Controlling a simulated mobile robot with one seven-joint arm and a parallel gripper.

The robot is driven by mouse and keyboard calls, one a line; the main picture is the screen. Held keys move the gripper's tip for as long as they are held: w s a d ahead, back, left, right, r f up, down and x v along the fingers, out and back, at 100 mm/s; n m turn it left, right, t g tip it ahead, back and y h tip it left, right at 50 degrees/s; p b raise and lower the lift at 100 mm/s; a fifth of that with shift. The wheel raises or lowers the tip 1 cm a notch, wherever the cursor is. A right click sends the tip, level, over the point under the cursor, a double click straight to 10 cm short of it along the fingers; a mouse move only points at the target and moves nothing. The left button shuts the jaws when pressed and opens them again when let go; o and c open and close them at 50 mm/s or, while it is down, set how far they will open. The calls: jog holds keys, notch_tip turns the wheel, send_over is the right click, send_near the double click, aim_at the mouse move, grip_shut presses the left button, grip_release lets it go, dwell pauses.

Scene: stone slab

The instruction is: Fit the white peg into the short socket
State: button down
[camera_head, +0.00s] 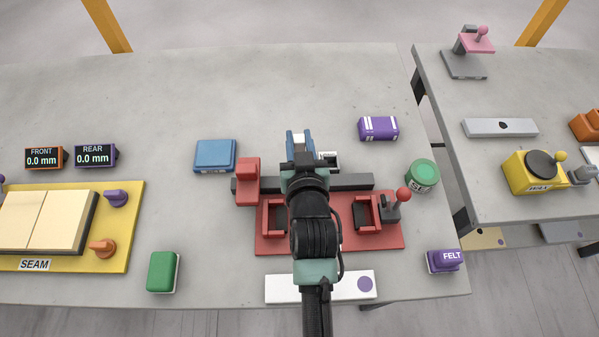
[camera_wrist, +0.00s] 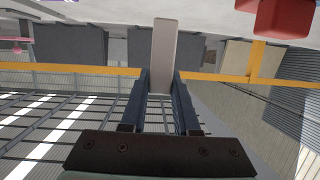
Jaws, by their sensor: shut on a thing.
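My gripper (camera_head: 299,138) is over the middle of the slab, its fingers pointing toward the far side. In the wrist view its two dark fingers close on a pale, whitish-grey bar, the white peg (camera_wrist: 165,50), which extends beyond the fingertips. In the head view a small white block with a dark opening (camera_head: 328,158) shows just right of my gripper, partly hidden. I cannot tell whether it is the short socket. My arm covers the middle of the red fixture (camera_head: 330,240) and of the dark bar (camera_head: 352,181).
A red block (camera_head: 248,182) stands left of my gripper, and a red-knobbed lever (camera_head: 402,197) right of the fixture. A blue box (camera_head: 215,155), purple box (camera_head: 378,128) and green tin (camera_head: 423,175) are nearby. A white strip (camera_head: 348,285) lies in front.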

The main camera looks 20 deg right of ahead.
jog(key=shift+h, duration=0.4)
jog(key=d+f, duration=0.1)
jog(key=f, duration=0.1)
jog(key=w+d+f, duration=0.1)
jog(key=f, duration=0.2)
jog(key=d+f+b, duration=0.1)
jog(key=f, duration=0.2)
jog(key=shift+w+f, duration=0.2)
jog(key=shift+w, duration=0.1)
jog(key=shift+f, duration=0.1)
jog(key=shift+f+b, duration=0.15)
jog(key=shift+b, duration=0.15)
jog(key=c, duration=0.7)
grip_release()
jog(key=shift+o, duration=0.2)
jog(key=shift+r, duration=0.2)
